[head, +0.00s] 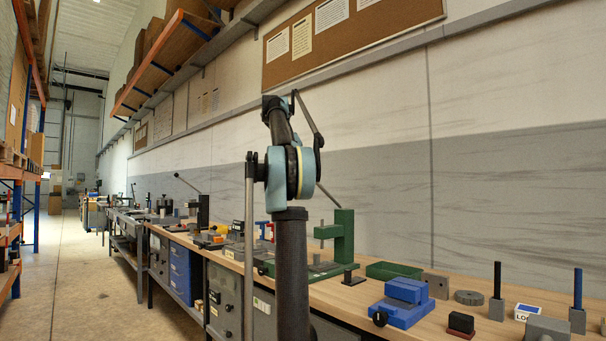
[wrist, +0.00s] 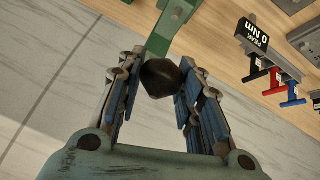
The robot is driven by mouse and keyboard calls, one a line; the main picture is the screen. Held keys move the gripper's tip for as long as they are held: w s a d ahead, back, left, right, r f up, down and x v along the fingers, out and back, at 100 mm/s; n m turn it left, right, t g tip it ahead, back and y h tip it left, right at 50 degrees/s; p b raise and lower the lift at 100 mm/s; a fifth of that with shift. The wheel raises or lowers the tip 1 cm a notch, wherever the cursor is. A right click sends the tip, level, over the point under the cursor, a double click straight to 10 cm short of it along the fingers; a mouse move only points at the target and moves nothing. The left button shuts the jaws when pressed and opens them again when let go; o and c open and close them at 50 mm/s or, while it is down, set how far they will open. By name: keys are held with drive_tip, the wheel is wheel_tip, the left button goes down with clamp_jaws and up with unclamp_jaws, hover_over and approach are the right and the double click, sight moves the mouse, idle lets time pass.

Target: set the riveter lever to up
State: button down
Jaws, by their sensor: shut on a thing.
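The green riveter (head: 344,236) stands on the bench in the head view, right of my arm. Its thin grey lever (head: 328,194) slants up and left from the top of the riveter, and its far end is hidden behind my arm. In the wrist view, my gripper (wrist: 155,80) is shut on a round black knob (wrist: 161,77), with a finger on each side. Part of the green riveter (wrist: 172,28) shows just beyond the knob. The rod behind the knob cannot be made out. In the head view my gripper is hidden behind my arm.
A torque tester (wrist: 268,50) with black, red and blue handles is at the upper right of the wrist view. A green tray (head: 393,271), a blue fixture (head: 404,305) and several small blocks stand right of the riveter. The wall is behind the bench; the aisle floor (head: 95,290) is clear.

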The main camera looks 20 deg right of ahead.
drive_tip(key=shift+w, duration=0.1)
drive_tip(key=c, duration=1.1)
unclamp_jaws()
drive_tip(key=v, duration=1.1)
drive_tip(key=shift+a+r, duration=0.2)
drive_tip(key=shift+r, duration=0.15)
drive_tip(key=shift+a, duration=0.1)
